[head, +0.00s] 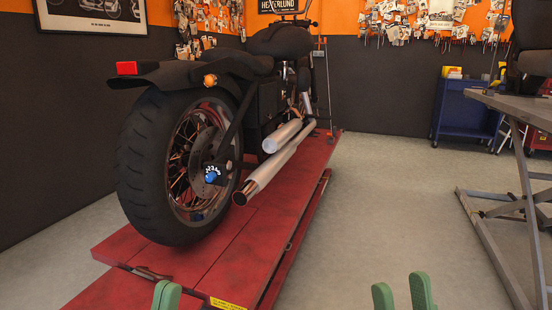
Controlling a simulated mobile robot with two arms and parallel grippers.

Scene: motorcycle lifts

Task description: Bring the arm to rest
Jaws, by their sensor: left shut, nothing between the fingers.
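My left gripper (166,295) shows only its green fingertips at the bottom edge, left of centre. They are together with nothing between them, in front of the red lift. My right gripper (402,292) shows two green fingertips at the bottom edge, right of centre. They stand apart with nothing seen between them. Both arms are below the picture and hidden.
A black motorcycle (165,155) stands on a red lift (235,245) at left and centre. A grey lift (510,105) stands at the right edge. A blue cart (466,112) is by the back wall. The floor between the lifts is clear.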

